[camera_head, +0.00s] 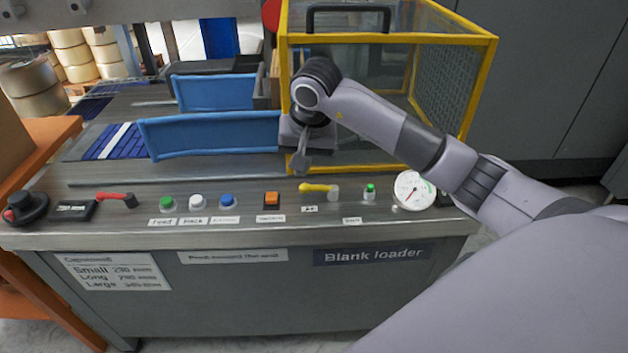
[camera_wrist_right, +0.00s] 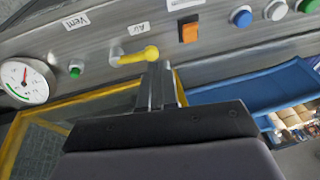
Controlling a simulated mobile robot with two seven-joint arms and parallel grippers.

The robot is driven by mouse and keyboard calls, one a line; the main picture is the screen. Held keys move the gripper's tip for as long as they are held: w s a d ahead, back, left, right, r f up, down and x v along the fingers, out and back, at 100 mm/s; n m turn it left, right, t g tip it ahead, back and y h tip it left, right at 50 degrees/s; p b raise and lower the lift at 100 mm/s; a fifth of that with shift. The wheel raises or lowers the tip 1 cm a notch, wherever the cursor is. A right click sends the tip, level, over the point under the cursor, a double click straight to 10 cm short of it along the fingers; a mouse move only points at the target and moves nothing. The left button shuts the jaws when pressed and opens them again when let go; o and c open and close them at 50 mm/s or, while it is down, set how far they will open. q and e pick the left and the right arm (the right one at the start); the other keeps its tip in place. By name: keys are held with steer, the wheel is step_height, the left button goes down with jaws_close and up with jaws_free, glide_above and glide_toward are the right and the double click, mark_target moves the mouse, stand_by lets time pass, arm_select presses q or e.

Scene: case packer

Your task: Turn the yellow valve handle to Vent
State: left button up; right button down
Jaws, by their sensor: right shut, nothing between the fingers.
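The yellow valve handle (camera_head: 315,187) sits on the console top. It points left from its grey pivot, with its free end above the "Air" label (camera_head: 309,208). The "Vent" label (camera_head: 352,220) is to the right of the pivot. In the right wrist view the handle (camera_wrist_right: 135,57), the "Air" label (camera_wrist_right: 138,29) and the "Vent" label (camera_wrist_right: 76,21) all show. My right gripper (camera_head: 300,169) is shut and empty, pointing down just behind the handle's free end. In the wrist view its fingertips (camera_wrist_right: 155,72) are close to that end; I cannot tell whether they touch. My left gripper is out of view.
A green button (camera_head: 370,190) and a pressure gauge (camera_head: 413,190) stand right of the valve. An orange switch (camera_head: 272,199), several push buttons and a red handle (camera_head: 115,197) are to its left. A yellow-framed guard (camera_head: 487,85) and blue panels (camera_head: 210,135) rise behind.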

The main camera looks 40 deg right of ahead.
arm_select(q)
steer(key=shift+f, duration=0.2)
arm_select(e)
steer(key=shift+h, duration=0.9)
steer(key=d, duration=0.1)
steer(key=d+r, duration=0.2)
steer(key=shift+w+d, duration=0.25)
arm_select(q)
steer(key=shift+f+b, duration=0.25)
steer(key=shift+b, duration=0.05)
arm_select(e)
steer(key=x, duration=1)
steer(key=shift+a, duration=0.1)
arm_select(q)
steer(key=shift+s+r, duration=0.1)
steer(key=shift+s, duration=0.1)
arm_select(e)
steer(key=shift+s+n, duration=0.1)
steer(key=shift+n, duration=0.3)
